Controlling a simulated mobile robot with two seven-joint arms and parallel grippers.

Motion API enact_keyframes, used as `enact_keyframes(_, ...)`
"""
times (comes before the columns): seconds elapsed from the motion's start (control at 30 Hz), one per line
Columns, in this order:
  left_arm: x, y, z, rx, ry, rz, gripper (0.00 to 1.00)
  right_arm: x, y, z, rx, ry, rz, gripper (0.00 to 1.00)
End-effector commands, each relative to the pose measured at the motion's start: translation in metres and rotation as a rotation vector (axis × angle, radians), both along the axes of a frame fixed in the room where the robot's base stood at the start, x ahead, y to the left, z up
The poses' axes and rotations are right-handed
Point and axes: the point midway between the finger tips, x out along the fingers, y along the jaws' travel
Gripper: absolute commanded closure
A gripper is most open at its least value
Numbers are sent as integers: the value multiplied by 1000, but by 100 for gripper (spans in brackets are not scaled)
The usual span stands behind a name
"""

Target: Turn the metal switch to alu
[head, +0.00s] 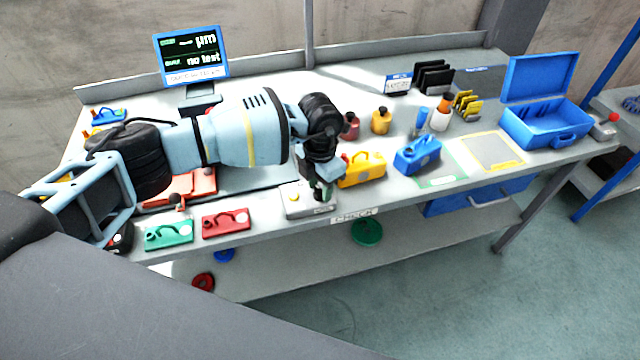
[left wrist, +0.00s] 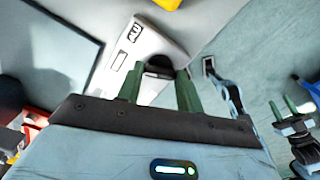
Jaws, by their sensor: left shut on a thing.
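My left gripper (head: 322,192) points down at the right part of the box. Its green fingers (left wrist: 161,90) are shut on the knob, partly hiding it. I cannot read which metal the switch is set to. My right gripper (left wrist: 297,106) shows at the right of the left wrist view, its green fingers apart and empty.
A screen (head: 191,55) at the back reads "µm" and "no test". Green (head: 169,234) and red (head: 225,223) parts lie left of the box. A yellow part (head: 361,169) and a blue part (head: 417,154) stand to its right. An open blue case (head: 546,128) is farther right.

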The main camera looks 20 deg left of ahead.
Motion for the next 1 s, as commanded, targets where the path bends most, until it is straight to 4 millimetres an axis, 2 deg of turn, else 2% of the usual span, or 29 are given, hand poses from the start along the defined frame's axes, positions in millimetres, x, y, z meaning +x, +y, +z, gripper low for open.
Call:
enact_keyframes(0.7,0,0,-1,-1,0,-640,86,-10,-2,-14,-6,28,9,62)
enact_keyframes(1.0,1,1,0,0,0,-837,86,-11,-2,-19,-5,33,9,62)
